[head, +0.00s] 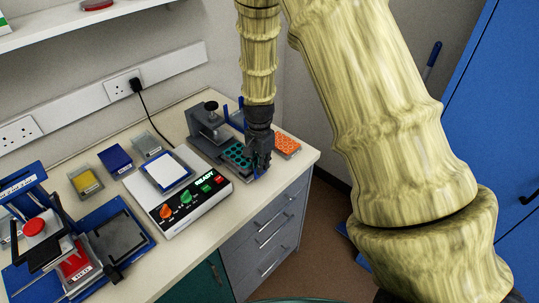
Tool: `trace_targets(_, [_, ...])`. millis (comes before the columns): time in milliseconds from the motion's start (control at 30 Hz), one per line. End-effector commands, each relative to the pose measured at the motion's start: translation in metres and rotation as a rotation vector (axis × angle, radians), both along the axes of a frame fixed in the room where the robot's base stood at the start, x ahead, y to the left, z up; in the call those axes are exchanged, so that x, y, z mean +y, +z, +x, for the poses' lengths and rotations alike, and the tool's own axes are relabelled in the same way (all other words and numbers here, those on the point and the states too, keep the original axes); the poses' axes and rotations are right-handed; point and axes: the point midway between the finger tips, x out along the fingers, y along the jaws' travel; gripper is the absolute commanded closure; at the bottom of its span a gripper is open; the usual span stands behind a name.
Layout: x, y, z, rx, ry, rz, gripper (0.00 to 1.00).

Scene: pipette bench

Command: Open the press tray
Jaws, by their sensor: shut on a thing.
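A dark grey press (204,119) with a round knob on top stands near the right end of the bench. Its grey tray (222,151) extends forward from under the press head and bears a plate with dark teal wells (238,156). My gripper (261,169) points down at the tray's front right end. It is shut on what appears to be that end of the tray. The fingers are dark and small here, and the exact contact is hidden. My arm covers part of the area behind the tray.
A white device with a lit READY panel (190,204) stands left of the press. An orange rack (286,145) sits right of my gripper, close by. Small yellow (86,183) and blue (115,158) boxes and a blue-based apparatus (125,231) lie farther left. Drawers (270,231) are below the bench edge.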

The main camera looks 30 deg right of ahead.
Motion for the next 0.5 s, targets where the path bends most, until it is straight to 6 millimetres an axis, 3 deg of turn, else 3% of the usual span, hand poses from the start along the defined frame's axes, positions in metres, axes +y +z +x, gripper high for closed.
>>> trace_targets(367, [0.0043, 0.0016, 0.0002, -0.005, 0.011, -0.002, 1.0])
trace_targets(400, [0.0041, 0.0016, 0.0001, -0.005, 0.01, -0.002, 0.84])
trace_targets(500, [0.0041, 0.0013, -0.0003, -0.004, 0.01, -0.002, 0.82])
